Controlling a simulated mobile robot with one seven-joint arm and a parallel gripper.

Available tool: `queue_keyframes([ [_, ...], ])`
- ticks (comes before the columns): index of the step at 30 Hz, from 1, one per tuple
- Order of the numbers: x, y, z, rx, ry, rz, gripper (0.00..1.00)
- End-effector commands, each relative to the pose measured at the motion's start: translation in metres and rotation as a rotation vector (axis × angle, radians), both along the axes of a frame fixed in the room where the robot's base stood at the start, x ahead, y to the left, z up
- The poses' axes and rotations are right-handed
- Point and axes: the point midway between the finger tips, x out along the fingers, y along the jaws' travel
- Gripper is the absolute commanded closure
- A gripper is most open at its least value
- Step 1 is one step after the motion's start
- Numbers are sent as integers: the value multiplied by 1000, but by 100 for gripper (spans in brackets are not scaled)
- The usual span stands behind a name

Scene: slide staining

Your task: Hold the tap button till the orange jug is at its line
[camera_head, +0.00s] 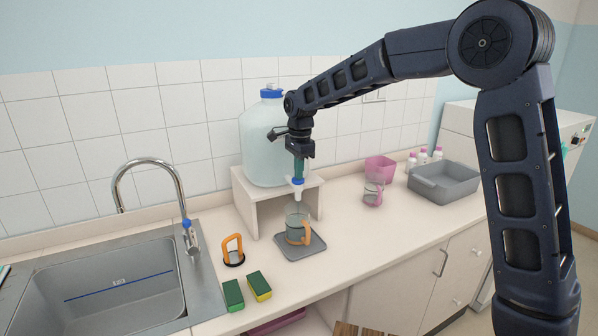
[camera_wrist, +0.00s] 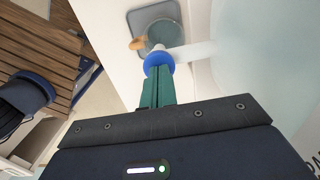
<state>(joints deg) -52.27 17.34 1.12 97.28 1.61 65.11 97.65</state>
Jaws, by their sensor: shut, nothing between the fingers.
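The clear jug with the orange handle (camera_head: 297,229) stands upright under the tap of the big water bottle (camera_head: 262,135). The tap's blue button (camera_head: 298,181) is right below my gripper (camera_head: 299,176). In the wrist view my teal fingers (camera_wrist: 158,82) are shut together with their tips at the blue button (camera_wrist: 158,61); they look in contact, but how far it is pressed I cannot tell. The jug's glass (camera_wrist: 163,34) and orange handle (camera_wrist: 137,44) show beyond the button. The water level and the jug's line are too small to make out.
The jug stands on a grey drip tray (camera_head: 289,250). Left of it are an orange-handled object (camera_head: 233,250), two sponges (camera_head: 246,289) and the sink (camera_head: 120,300). Right are a pink-handled jug (camera_head: 372,193), a pink container (camera_head: 380,169) and a grey tub (camera_head: 443,181).

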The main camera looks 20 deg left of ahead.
Motion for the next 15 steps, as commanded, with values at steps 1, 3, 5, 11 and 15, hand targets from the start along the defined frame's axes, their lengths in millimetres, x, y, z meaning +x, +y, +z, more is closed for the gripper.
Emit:
queue_keyframes([
  [1,-2,-2,-5,-12,9,0,100],
  [3,-2,-2,4,-10,8,0,100],
  [5,-1,-2,14,-7,6,0,100],
  [11,1,-2,57,1,-1,0,100],
  [15,1,-2,85,4,-2,0,100],
])
